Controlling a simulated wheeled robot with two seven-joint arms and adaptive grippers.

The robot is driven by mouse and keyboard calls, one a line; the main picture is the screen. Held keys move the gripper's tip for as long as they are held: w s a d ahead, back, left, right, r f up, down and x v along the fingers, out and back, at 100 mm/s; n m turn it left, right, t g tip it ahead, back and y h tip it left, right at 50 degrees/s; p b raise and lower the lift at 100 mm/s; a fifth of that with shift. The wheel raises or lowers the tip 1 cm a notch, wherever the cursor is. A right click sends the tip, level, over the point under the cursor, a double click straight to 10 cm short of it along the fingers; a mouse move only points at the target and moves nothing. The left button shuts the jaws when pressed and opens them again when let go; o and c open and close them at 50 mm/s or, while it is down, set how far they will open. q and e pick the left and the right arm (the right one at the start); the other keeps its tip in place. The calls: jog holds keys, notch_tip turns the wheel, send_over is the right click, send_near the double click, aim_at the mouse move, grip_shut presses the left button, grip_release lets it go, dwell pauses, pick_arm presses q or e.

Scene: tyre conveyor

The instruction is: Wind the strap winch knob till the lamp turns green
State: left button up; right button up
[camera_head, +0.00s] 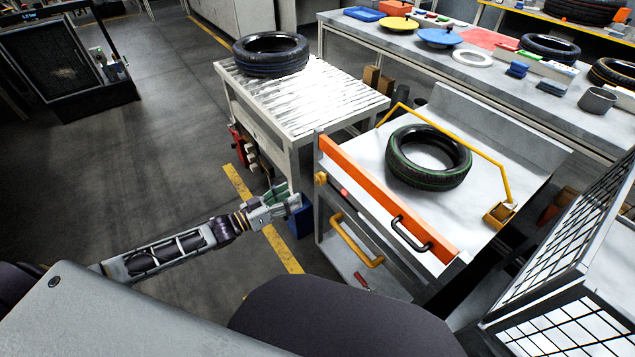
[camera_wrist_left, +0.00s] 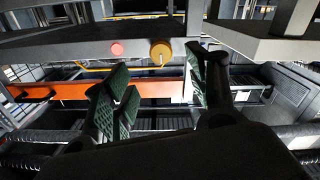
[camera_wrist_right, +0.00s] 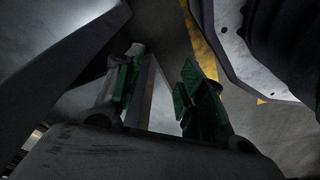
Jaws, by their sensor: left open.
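The orange-yellow winch knob (camera_head: 321,178) sits at the left end of the orange panel on the white bench. The lamp (camera_head: 344,192) just right of it is red. In the left wrist view the knob (camera_wrist_left: 161,53) shows between and beyond my fingertips, with the red lamp (camera_wrist_left: 117,49) to its left. My left gripper (camera_head: 291,200) is open and empty, left of the knob and apart from it. A green-marked tyre (camera_head: 428,168) lies on the bench.
A yellow bar or strap (camera_head: 460,140) spans behind the tyre. A yellow handle (camera_head: 357,243) and a black handle (camera_head: 411,236) stick out of the bench front. A roller table (camera_head: 330,112) with another tyre (camera_head: 271,54) stands behind. A wire cage (camera_head: 570,270) is at right.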

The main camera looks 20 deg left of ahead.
aim_at(317, 182)
pick_arm(q)
jog(key=shift+b+x, duration=0.6)
jog(key=shift+x, duration=2.8)
jog(key=shift+b+x, duration=0.35)
jog(key=shift+x, duration=1.5)
jog(key=shift+w+d, duration=0.25)
jog(key=shift+w, duration=0.1)
pick_arm(e)
notch_tip(317, 182, up, 6)
jog(key=a, duration=0.1)
jog(key=shift+w+a+r+g, duration=0.2)
jog(key=shift+w+a+g, duration=0.1)
jog(key=shift+a, duration=0.1)
pick_arm(q)
jog(key=shift+c, duration=0.5)
jog(key=c, duration=0.9)
jog(key=shift+c, duration=0.2)
pick_arm(e)
jog(key=shift+w+r, duration=0.2)
jog(key=shift+w, duration=0.45)
